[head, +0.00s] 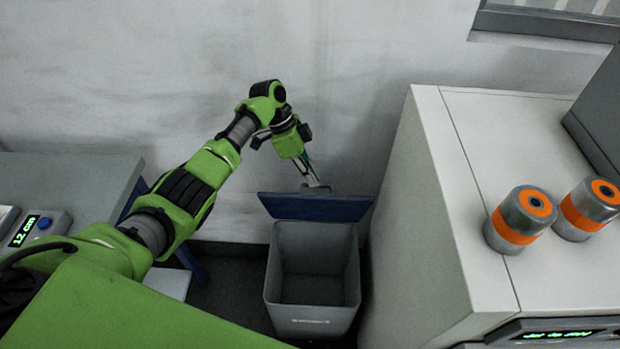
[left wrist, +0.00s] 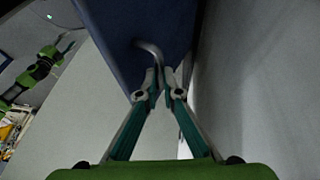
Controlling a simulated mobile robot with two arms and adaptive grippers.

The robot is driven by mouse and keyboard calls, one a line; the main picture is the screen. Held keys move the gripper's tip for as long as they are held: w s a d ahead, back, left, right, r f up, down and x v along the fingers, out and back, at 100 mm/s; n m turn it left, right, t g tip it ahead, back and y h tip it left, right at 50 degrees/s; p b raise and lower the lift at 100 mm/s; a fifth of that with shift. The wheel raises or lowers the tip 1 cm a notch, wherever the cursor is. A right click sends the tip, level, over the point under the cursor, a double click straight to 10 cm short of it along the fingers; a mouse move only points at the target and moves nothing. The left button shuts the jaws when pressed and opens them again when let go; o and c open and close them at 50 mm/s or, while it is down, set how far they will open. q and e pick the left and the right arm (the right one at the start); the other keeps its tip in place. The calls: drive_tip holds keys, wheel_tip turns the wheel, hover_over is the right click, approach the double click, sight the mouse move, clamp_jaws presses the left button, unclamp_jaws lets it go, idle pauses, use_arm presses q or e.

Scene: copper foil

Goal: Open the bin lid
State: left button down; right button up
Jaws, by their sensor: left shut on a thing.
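The bin (head: 312,318) is a grey open-topped box on the floor between two work units. Its blue lid (head: 318,207) is raised at the back, and the empty-looking inside of the bin shows. My left gripper (head: 316,184) is at the lid's top edge, by a small metal handle. In the left wrist view the fingertips (left wrist: 162,80) are closed on the curved metal handle (left wrist: 150,48), which stands out from the blue lid (left wrist: 135,30).
A white cabinet (head: 440,200) stands close to the right of the bin, with two orange-banded metal cylinders (head: 521,219) on top. A grey bench (head: 75,185) with a display device is at the left. A pale wall (head: 340,80) is close behind the bin.

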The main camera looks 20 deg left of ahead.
use_arm(q)
drive_tip(key=c, duration=2.2)
unclamp_jaws()
drive_tip(key=shift+s+f, duration=0.2)
drive_tip(key=shift+f, duration=0.9)
drive_tip(key=shift+o, duration=0.2)
drive_tip(key=w+v, duration=0.1)
drive_tip(key=v, duration=1.1)
drive_tip(key=shift+w, duration=0.2)
